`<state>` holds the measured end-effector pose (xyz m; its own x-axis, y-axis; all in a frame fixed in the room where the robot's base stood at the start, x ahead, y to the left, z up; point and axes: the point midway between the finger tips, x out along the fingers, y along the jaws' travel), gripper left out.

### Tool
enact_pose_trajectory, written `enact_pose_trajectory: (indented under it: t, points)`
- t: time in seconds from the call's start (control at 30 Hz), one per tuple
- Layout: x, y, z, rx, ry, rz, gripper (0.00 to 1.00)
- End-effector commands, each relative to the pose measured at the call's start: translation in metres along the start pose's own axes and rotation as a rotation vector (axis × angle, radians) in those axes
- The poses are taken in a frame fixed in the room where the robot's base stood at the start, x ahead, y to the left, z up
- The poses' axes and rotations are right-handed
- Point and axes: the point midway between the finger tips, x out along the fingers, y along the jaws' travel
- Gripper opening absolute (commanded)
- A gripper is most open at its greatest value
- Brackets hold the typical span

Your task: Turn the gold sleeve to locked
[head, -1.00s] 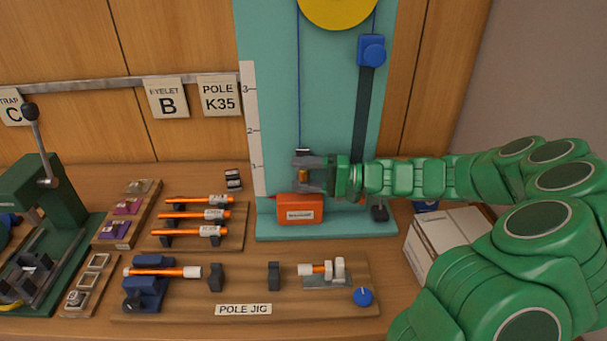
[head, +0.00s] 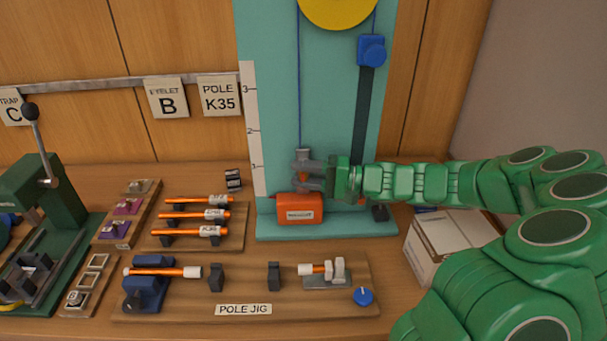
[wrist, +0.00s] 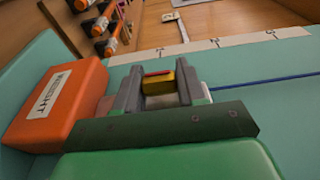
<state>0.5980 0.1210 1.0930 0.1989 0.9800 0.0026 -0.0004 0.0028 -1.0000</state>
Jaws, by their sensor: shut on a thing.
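The gold sleeve (wrist: 158,81) shows in the wrist view between my two finger pads, with a red mark along its upper edge. In the head view my fingers hide most of it. My gripper (head: 304,170) comes in from the right and is shut on the sleeve, with its fingers tilted. It also shows in the wrist view (wrist: 160,92). Just below the gripper is an orange weight block (head: 299,209), also in the wrist view (wrist: 58,104). A blue cord (head: 299,80) runs up from the sleeve. I cannot read any locked marking.
A teal board (head: 330,110) with a number scale (head: 253,130) stands behind. A dark strap with a blue block (head: 372,51) hangs right of the cord. The pole jig (head: 245,290) lies in front. A white box (head: 450,232) sits below my arm.

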Motion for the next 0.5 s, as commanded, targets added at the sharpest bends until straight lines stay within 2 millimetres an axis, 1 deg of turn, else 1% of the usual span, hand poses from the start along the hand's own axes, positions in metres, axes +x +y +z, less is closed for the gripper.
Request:
enact_pose_trajectory:
  t: [0.2,0.5]
  points:
    - [-0.0001,0.0012,0.0004,0.0,0.066,0.003,0.09]
    - [0.0006,0.002,0.0001,0.0,0.077,0.006,0.09]
